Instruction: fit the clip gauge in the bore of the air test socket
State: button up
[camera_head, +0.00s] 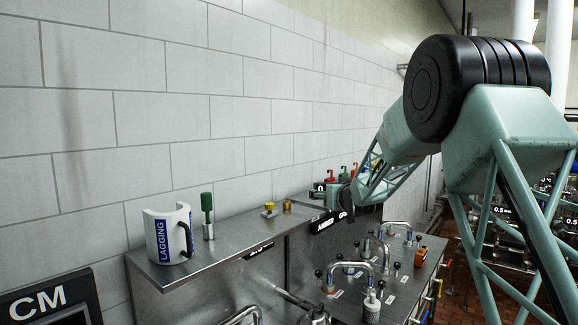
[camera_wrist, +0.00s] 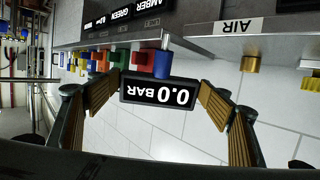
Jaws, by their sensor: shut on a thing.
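The clip gauge (camera_wrist: 158,92) has a black display reading "0.0 BAR", upside down in the wrist view. My gripper (camera_wrist: 158,100) is shut on it, with a tan-padded finger at each side. In the head view, a bit of the gauge's display (camera_head: 318,187) shows beside my gripper (camera_head: 338,193), which is partly hidden by my arm. The air test socket (camera_wrist: 250,63) is a brass fitting beside the white AIR label, to the right of the gauge and apart from it in the wrist view. It looks like the brass fitting (camera_head: 287,206) on the head view's shelf. Its bore is not visible.
Curved pipes (camera_head: 372,250) rise from the lower bench.

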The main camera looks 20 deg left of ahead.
jog(key=s+a+r+n+y+p, duration=0.1)
jog(key=s+a+r+y, duration=0.1)
jog(key=a+r, duration=0.3)
jog(key=s+a+r+n+y+p, duration=0.1)
jog(key=a+r, duration=0.4)
jog(key=a, duration=0.6)
jog(key=shift+s+n+y, duration=0.4)
jog(key=shift+s+y, duration=0.4)
jog(key=shift+y, duration=0.3)
jog(key=shift+d+f+b, duration=0.1)
jog(key=shift+b, duration=0.35)
jog(key=shift+f+b, duration=2.35)
jog(key=shift+f, duration=0.45)
jog(key=shift+b, duration=1.15)
jog(key=shift+f+b, duration=0.9)
jog(key=shift+f, duration=0.1)
